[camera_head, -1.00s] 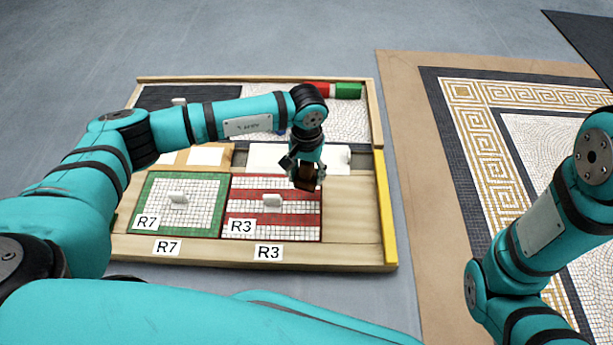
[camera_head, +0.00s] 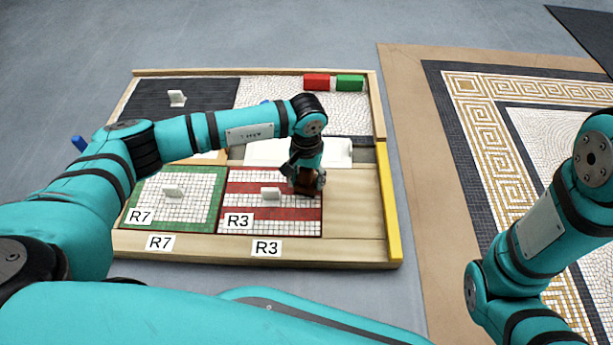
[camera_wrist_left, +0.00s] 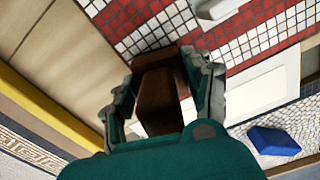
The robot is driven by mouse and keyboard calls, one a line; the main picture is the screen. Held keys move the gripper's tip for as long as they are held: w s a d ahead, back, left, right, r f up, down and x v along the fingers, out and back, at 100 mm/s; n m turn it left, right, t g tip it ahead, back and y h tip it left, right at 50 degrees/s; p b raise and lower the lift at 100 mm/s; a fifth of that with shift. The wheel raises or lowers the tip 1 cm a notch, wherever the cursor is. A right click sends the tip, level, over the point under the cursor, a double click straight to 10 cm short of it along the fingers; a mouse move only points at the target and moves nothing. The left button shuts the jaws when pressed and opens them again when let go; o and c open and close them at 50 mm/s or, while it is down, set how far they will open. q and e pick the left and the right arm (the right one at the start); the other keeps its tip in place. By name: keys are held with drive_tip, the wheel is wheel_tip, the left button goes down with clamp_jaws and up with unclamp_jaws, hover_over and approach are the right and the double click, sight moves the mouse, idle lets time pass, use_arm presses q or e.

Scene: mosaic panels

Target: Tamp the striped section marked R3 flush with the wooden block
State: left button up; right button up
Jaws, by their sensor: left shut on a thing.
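The striped section R3 (camera_head: 245,210), red and white tiles with a white handle (camera_head: 271,194) in its middle, lies in the wooden tray beside the green-bordered section R7 (camera_head: 205,215). My left gripper (camera_head: 306,185) is shut on the dark brown wooden block (camera_wrist_left: 160,98) over the right part of R3. In the left wrist view the block's far end is at the edge of the striped tiles (camera_wrist_left: 135,30). Whether it touches them I cannot tell. Only my right arm shows at the right; its gripper is out of view.
A red block (camera_head: 317,82) and a green block (camera_head: 350,82) lie at the tray's back. A yellow bar (camera_head: 389,215) runs along its right side. Bare wood (camera_head: 350,205) is free right of R3. A patterned mosaic floor (camera_head: 480,130) lies further right.

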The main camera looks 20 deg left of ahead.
use_arm(q)
drive_tip(key=shift+f+b, duration=0.6)
drive_tip(key=shift+f, duration=0.2)
idle(1.7)
drive_tip(key=shift+r, duration=0.1)
drive_tip(key=shift+r+p, duration=2.55)
drive_tip(key=shift+r, duration=0.9)
